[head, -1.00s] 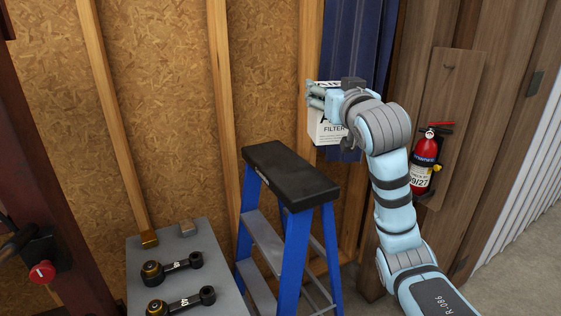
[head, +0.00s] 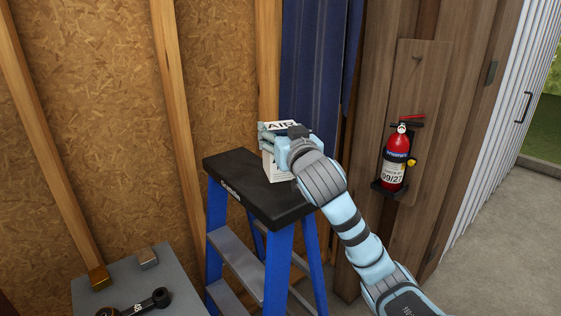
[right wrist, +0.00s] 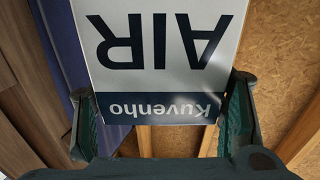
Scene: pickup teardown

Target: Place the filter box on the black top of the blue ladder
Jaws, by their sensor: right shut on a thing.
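The filter box (head: 281,126), white with dark "AIR" lettering, is upright over the far right part of the black top (head: 238,180) of the blue ladder (head: 280,262). Its lower edge looks at or just above the black surface; I cannot tell whether it touches. My right gripper (head: 268,140) is shut on the box from the right side. In the right wrist view the box (right wrist: 160,45) sits between the two fingers (right wrist: 160,118), with its printing upside down. My left gripper is not in view.
A grey table (head: 125,280) with dark metal arms and small blocks stands left of the ladder. A blue ribbed panel (head: 313,75) and wooden wall are behind. A red fire extinguisher (head: 396,160) hangs on the right. The left part of the ladder top is clear.

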